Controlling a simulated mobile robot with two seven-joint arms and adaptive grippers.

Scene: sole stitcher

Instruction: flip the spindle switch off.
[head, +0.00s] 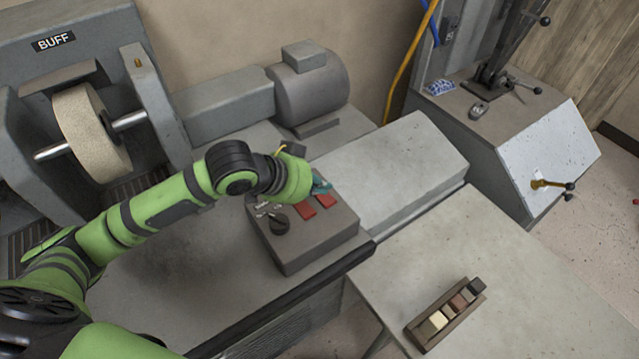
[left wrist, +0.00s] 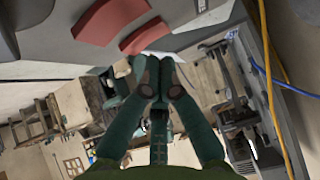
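A grey control box (head: 305,246) sits on the bench in the head view. Two red switches, one (head: 304,210) and another (head: 327,200), are on its sloped top, with a dark round knob (head: 279,223) to their left. No readable label shows which is the spindle switch. My left gripper (head: 321,184) is just beyond the red switches, partly hidden by its own wrist. In the left wrist view its fingers (left wrist: 158,78) are together with nothing visible between them, below the red switches (left wrist: 145,35). Contact cannot be told. My right gripper is not in view.
A buffing wheel (head: 91,134) on a shaft stands at the left, and a motor (head: 309,91) is behind the box. A wooden tray (head: 423,333) of small blocks sits on the front table. A machine with levers (head: 500,125) stands at the right.

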